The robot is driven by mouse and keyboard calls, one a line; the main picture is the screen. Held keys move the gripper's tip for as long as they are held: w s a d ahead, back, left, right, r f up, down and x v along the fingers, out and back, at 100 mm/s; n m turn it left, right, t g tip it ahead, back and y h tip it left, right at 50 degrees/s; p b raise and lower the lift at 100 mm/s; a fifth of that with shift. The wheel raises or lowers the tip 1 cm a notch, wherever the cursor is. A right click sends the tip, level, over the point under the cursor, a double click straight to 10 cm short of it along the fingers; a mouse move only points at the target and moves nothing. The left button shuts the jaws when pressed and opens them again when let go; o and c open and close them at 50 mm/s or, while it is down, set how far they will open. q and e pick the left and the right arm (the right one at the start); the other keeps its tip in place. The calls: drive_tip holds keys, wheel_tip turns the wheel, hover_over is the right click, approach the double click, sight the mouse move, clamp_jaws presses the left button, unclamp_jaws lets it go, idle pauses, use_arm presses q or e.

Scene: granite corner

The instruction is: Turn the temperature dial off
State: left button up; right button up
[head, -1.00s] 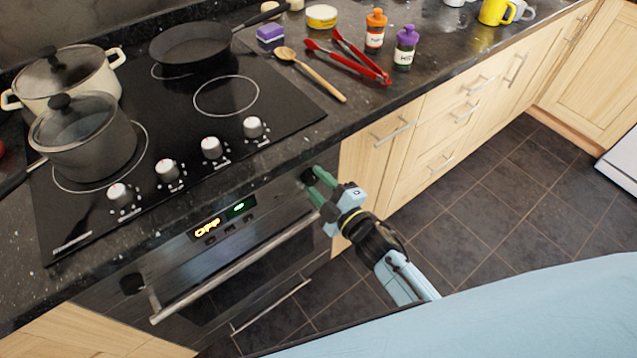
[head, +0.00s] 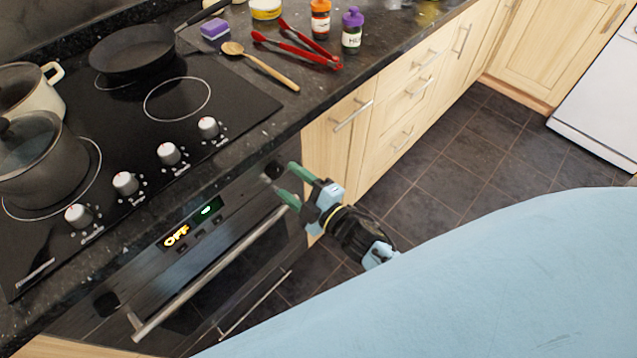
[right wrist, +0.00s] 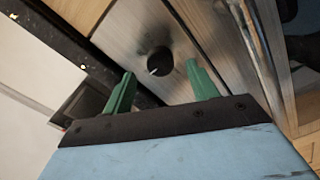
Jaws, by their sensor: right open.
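The oven front carries two dark round dials. The right dial (head: 274,170) is at the oven's upper right corner, and the left dial (head: 107,303) is at the far left end. In the right wrist view the right dial (right wrist: 159,61) shows beyond the two green fingertips, with a pale pointer mark. Which dial is the temperature dial cannot be read. My left gripper is not in view.
The oven handle (head: 215,272) runs below the display. A black hob (head: 235,97) with several white knobs, a pan (head: 132,50) and pots lies above. Red tongs (head: 300,48) and a wooden spoon (head: 262,66) lie on the counter. The floor (head: 455,180) at right is clear.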

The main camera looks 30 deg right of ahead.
drive_tip(key=v, duration=1)
